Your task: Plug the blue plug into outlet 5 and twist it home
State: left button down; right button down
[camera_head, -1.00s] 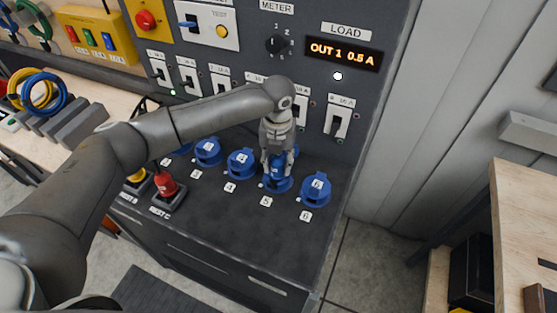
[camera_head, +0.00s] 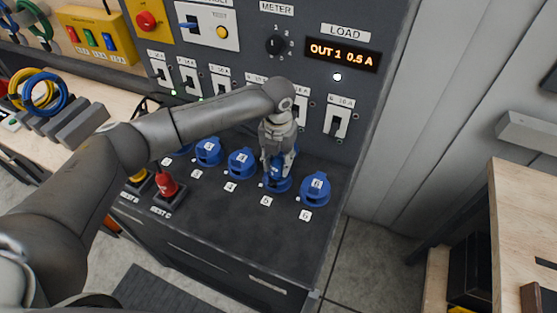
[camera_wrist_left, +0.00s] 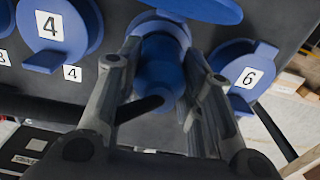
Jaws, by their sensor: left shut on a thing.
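My left gripper (camera_head: 274,168) is shut on the blue plug (camera_wrist_left: 160,72) at outlet 5 (camera_head: 278,187). In the left wrist view the two fingers (camera_wrist_left: 160,85) sit on either side of the plug, whose front end meets the blue collar of the outlet (camera_wrist_left: 158,24). The outlet's blue lid (camera_wrist_left: 200,8) stands open beyond the plug. A dark cable stub shows at the plug's near end. How deep the plug sits, and its twist angle, cannot be told. My right gripper is not in view.
Outlet 4 (camera_head: 241,163) and outlet 6 (camera_head: 315,189) stand close on either side with lids shut. The upright panel with switches (camera_head: 338,118) and the load display (camera_head: 343,54) rises behind.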

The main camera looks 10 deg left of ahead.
pick_arm(q)
jog(key=shift+a+m, duration=0.15)
jog(key=shift+m, duration=0.45)
jog(key=shift+m+p, duration=0.35)
jog(key=shift+m, duration=0.35)
jog(key=c, duration=0.9)
grip_release()
jog(key=shift+r, duration=0.25)
notch_tip(320, 180, up, 11)
jog(key=shift+r, duration=0.2)
